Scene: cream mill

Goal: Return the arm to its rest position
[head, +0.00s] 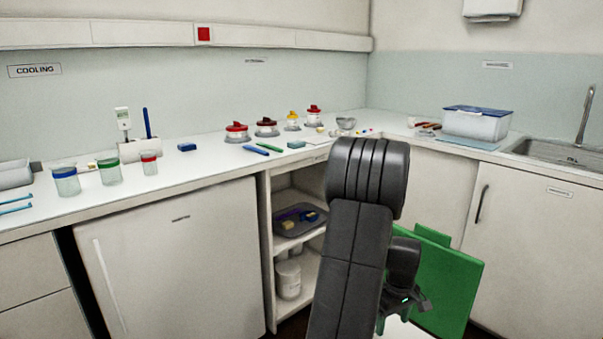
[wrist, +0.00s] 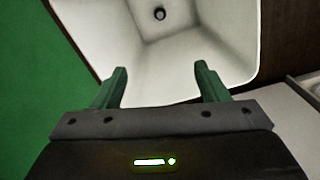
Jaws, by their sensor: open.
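My arm stands in the middle of the head view and bends down on its right side. In the wrist view my gripper (wrist: 160,68) has its two green fingers spread apart with nothing between them. It points down into a white open bin (wrist: 240,40). A small dark round thing (wrist: 159,14) with a light centre lies at the bottom of the bin.
A green panel (head: 445,290) stands right beside my arm, and it also fills the left of the wrist view (wrist: 30,80). The counter (head: 215,165) behind holds jars, red-lidded pots and a blue-lidded box (head: 477,123). An open shelf (head: 290,255) lies left of the arm.

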